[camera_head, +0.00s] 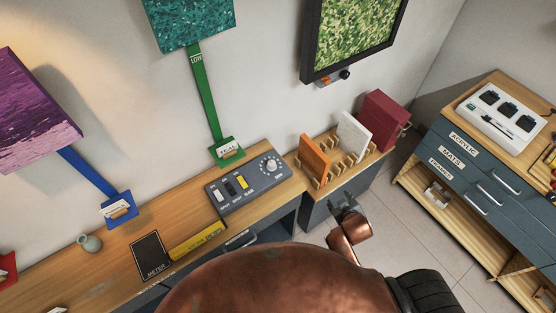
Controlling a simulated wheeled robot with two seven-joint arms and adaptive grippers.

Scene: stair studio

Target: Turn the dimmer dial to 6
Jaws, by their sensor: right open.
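The dimmer dial (270,167) is a pale round knob with marks around it, at the right end of a dark grey control panel (248,204) on the wooden desk. The dial's setting is too small to read. Small switches, one of them yellow, sit to the left of the dial on the same panel. My right gripper (345,207) is small in view, in front of the low cabinet, to the right of and below the dial. It is open and apart from the panel. My left gripper is not in view.
A black METER box (151,257) and a yellow bar (197,242) lie left of the panel. A green stand (228,153) rises behind it. A rack with orange (315,160), white (354,136) and dark red (383,121) boards stands to the right.

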